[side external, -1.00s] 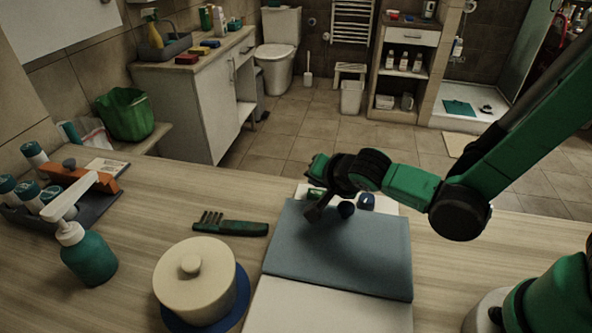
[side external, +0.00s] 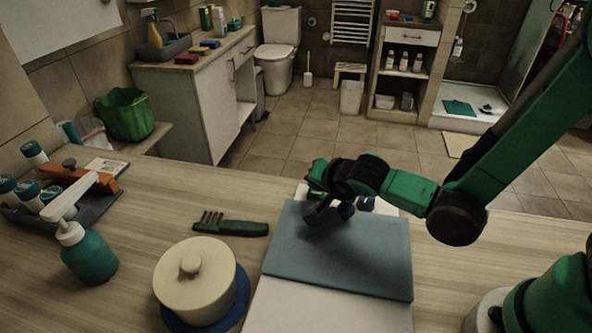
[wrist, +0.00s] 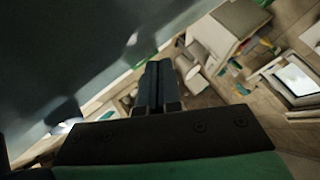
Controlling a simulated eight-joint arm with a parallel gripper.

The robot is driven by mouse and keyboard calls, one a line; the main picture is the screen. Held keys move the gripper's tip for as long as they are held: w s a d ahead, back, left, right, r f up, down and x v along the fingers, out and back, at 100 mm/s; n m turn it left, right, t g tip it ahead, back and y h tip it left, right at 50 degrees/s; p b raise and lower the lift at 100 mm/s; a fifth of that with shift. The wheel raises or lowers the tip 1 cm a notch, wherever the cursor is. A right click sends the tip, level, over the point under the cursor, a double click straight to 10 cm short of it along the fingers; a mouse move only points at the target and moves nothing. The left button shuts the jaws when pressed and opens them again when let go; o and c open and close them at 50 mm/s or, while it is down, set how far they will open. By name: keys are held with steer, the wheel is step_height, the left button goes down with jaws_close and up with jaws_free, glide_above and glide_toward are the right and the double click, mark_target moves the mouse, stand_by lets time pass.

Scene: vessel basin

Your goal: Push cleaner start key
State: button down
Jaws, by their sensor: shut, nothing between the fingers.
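My gripper (side external: 316,212) is over the far left part of a flat blue-grey panel (side external: 340,262). Its fingers (wrist: 157,82) are shut together and empty in the wrist view. Behind the panel's far edge, a white part (side external: 302,190) shows with a dark blue rounded piece (side external: 365,203) on it. Another dark round piece (side external: 347,210) shows beside my fingers. I cannot tell which of these, if any, is the start key. My wrist hides part of this area, and contact is not clear. A dark blue-grey surface (wrist: 60,50) fills the wrist view's upper left.
A green comb (side external: 232,227), a cream lidded pot (side external: 195,280) on a blue base and a teal pump bottle (side external: 90,257) stand left of the panel. A bottle rack (side external: 95,210) is at the far left. Bare wooden counter (side external: 455,270) lies right of the panel.

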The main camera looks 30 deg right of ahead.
mark_target(318, 196)
steer(key=shift+r, duration=0.15)
stand_by(0.3)
steer(key=shift+r, duration=0.3)
steer(key=shift+r, duration=0.1)
steer(key=shift+r, duration=2.4)
steer(key=s+d+r+n+g+y, duration=0.1)
steer(key=s+d+r+n+g, duration=0.1)
steer(key=s+d+r+n, duration=0.2)
steer(key=s+d+n, duration=0.3)
steer(key=s+n, duration=0.2)
steer(key=n, duration=0.1)
steer(key=shift+s+d+n, duration=0.2)
steer(key=shift+d+n, duration=0.05)
steer(key=shift+n, duration=0.15)
